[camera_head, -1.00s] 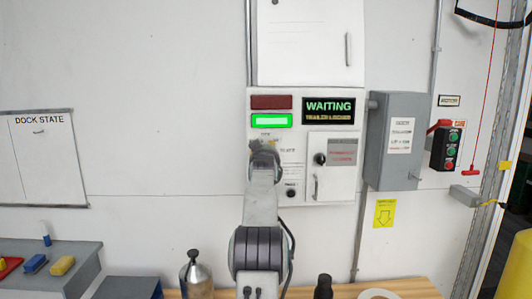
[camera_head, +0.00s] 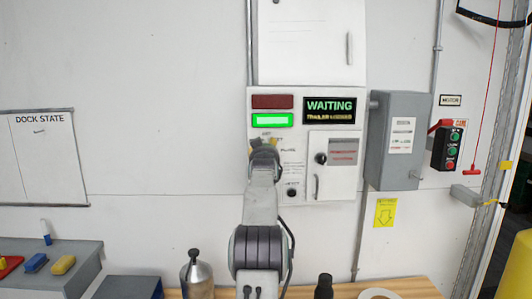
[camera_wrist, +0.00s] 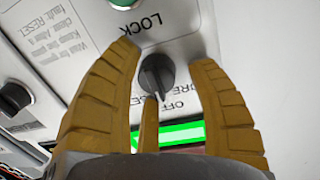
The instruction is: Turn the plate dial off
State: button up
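The black dial (camera_wrist: 155,76) sits on the light control panel in the wrist view, with the word LOCK on one side and OFF on the other, both upside down in the picture. A pale mark on the dial points down toward the side with OFF; the exact setting is hard to tell. In the head view my gripper (camera_head: 264,146) is up against the panel (camera_head: 325,128), and my arm hides the dial.
The panel has a lit green lamp (camera_head: 272,120), a dark red lamp (camera_head: 272,102) and a WAITING sign (camera_head: 329,105). Another black knob (camera_wrist: 14,98) is beside the dial. A grey box (camera_head: 398,140) juts out at right. A bottle (camera_head: 196,275) stands on the bench below.

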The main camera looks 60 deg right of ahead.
jog(key=shift+o, duration=0.6)
jog(key=shift+s, duration=0.1)
jog(key=v, duration=1.2)
dwell(0.4)
